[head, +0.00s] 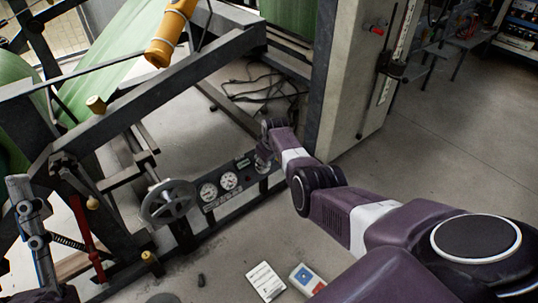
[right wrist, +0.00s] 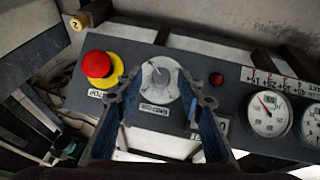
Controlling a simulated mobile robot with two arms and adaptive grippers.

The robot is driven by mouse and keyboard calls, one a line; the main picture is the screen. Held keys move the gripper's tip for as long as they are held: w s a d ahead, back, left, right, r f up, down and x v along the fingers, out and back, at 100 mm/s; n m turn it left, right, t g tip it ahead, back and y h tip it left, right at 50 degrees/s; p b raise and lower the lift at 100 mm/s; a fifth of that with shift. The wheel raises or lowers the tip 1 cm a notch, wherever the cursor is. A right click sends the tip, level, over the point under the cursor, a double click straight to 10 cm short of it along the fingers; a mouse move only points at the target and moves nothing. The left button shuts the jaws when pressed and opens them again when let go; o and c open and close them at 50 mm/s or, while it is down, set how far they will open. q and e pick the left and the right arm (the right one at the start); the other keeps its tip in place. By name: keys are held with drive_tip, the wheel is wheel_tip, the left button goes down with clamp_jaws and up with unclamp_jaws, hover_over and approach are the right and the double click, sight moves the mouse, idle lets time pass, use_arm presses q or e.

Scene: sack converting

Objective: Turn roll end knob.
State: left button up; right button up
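The roll end knob (right wrist: 160,78) is a round grey knob with a raised grip on a dark control panel, above a label plate in the right wrist view. My right gripper (right wrist: 162,88) has its two blue-padded fingers spread, one on each side of the knob. I cannot tell whether the pads touch it. In the head view my right gripper (head: 264,152) is at the panel's right end and hides the knob. My left gripper does not show clearly in either view.
A red stop button (right wrist: 97,64) on a yellow base sits left of the knob. A red lamp (right wrist: 216,79) and a gauge (right wrist: 268,113) are to its right. A handwheel (head: 168,202) stands left of the panel. A concrete pillar (head: 352,90) rises behind my right arm.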

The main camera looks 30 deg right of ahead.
drive_tip(key=v, duration=1.1)
drive_tip(key=shift+s, duration=0.25)
drive_tip(key=shift+r, duration=0.15)
idle(0.3)
